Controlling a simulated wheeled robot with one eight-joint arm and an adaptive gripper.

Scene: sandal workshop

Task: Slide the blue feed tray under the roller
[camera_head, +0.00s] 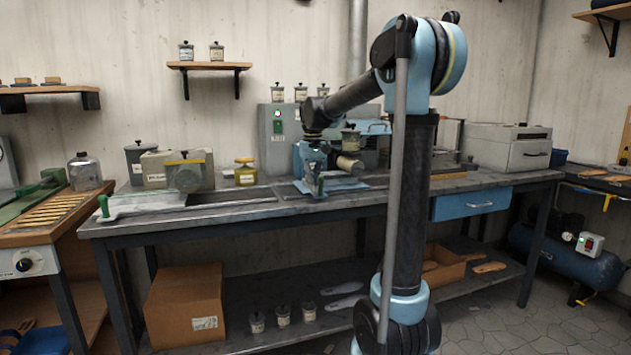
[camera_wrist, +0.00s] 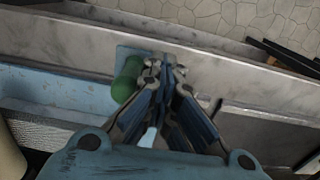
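The blue feed tray (camera_head: 343,185) lies flat on the bench at the front of the blue roller machine. A blue plate edge (camera_wrist: 130,54) shows by my fingers in the wrist view. A green handle (camera_head: 320,186) stands at the tray, and it also shows in the wrist view (camera_wrist: 126,80), just left of my fingers. My gripper (camera_head: 316,183) points down at this handle. In the wrist view, my gripper (camera_wrist: 166,68) has its fingertips nearly together, with the green handle beside them rather than clearly between them. The tan roller (camera_head: 349,166) is right of my gripper.
A pale plate with another green handle (camera_head: 103,204) lies at the bench's left end. A yellow-topped pot (camera_head: 245,174) and a grey box (camera_head: 175,170) stand left of my gripper. A grey case (camera_head: 508,149) stands on the right. The bench front (camera_head: 240,209) is largely clear.

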